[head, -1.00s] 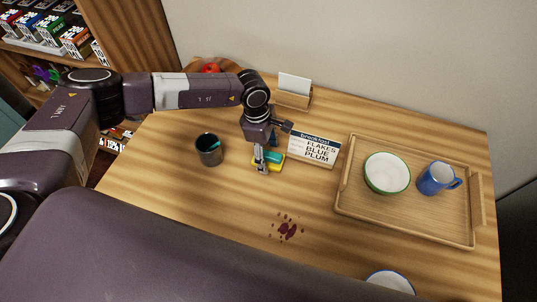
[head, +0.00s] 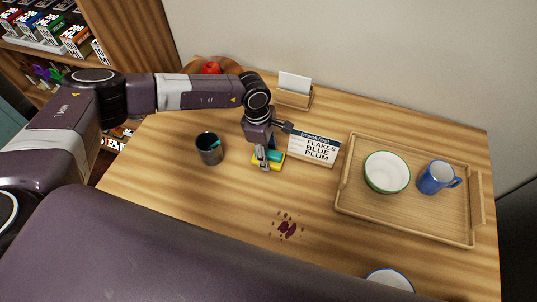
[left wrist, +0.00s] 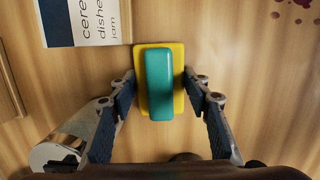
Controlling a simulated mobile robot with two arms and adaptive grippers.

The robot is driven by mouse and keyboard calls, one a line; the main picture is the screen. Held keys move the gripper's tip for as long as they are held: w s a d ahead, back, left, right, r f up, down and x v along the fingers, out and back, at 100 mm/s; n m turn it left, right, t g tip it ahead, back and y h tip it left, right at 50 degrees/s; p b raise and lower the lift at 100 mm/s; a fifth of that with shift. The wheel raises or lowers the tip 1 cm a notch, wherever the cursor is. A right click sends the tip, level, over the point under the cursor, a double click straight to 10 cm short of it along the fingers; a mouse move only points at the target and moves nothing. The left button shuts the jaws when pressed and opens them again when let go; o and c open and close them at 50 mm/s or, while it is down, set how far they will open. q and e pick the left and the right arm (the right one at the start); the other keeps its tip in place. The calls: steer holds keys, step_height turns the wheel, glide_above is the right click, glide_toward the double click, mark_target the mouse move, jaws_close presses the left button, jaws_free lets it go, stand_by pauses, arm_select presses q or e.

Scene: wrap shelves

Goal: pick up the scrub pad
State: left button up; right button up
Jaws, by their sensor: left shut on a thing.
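The scrub pad (head: 277,157) is a yellow slab with a teal block on top, on the wooden table just left of the breakfast sign. In the left wrist view the scrub pad (left wrist: 159,85) lies lengthwise between the fingers. My left gripper (head: 268,162) reaches down over it from above. In the left wrist view my left gripper (left wrist: 160,82) has one finger on each long side of the pad, shut on it. The pad appears to rest on the table, and the gripper hides part of it in the head view. My right gripper does not show.
The breakfast sign (head: 314,149) stands close right of the pad. A dark cup (head: 209,149) stands to the left. A wooden tray (head: 400,222) holds a bowl (head: 387,172) and a blue mug (head: 433,178).

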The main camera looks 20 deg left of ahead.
mark_target(269, 152)
arm_select(q)
step_height(269, 152, up, 20)
steer(key=b, duration=0.4)
steer(key=o, duration=0.4)
steer(key=c, duration=0.4)
steer(key=shift+f, duration=0.1)
